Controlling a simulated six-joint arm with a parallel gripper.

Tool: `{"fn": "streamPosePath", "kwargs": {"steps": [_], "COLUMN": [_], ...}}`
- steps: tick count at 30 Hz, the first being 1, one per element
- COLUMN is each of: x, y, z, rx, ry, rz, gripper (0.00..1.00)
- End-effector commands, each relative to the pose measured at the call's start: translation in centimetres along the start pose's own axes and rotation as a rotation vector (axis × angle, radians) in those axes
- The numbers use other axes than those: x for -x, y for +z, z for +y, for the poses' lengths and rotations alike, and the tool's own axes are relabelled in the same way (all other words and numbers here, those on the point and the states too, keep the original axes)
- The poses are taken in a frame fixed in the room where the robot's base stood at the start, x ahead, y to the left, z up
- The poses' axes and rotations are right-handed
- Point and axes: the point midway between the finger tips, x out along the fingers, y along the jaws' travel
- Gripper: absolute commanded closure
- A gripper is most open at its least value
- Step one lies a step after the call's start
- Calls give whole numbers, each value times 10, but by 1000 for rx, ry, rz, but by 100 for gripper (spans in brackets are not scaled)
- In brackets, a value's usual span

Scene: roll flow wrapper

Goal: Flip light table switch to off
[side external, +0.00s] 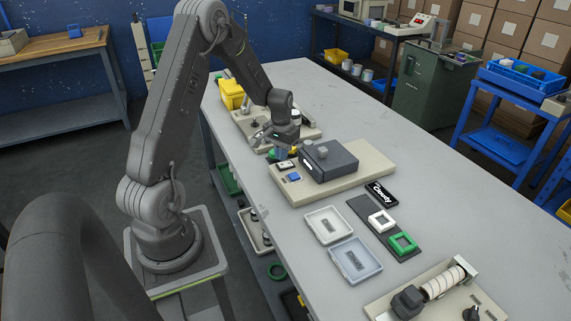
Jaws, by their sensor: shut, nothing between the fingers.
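A beige base plate (345,181) on the grey workbench carries a dark grey box (335,160) with a small pale knob on top and a white strip on its front. At the plate's near left end are a blue square piece (293,178) and a small white part with dark edges (285,165). I cannot tell for certain which of these is the light table switch, or its position.
Another beige plate (307,132) with a yellow bin (231,94) is behind my gripper. Two shallow trays (328,225), a dark mat (367,214) with white and green frames, and a roller unit (441,284) lie nearer. The bench's right side (450,190) is clear.

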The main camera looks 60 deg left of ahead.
Motion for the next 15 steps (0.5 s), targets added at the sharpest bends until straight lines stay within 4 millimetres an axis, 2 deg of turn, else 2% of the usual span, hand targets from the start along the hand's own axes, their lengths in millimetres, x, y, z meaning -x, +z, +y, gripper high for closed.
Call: {"fn": "streamPosePath", "kwargs": {"steps": [15], "x": [-6], "y": [0], "z": [0], "rx": [0], "ry": [0], "rz": [-1], "gripper": [100]}}
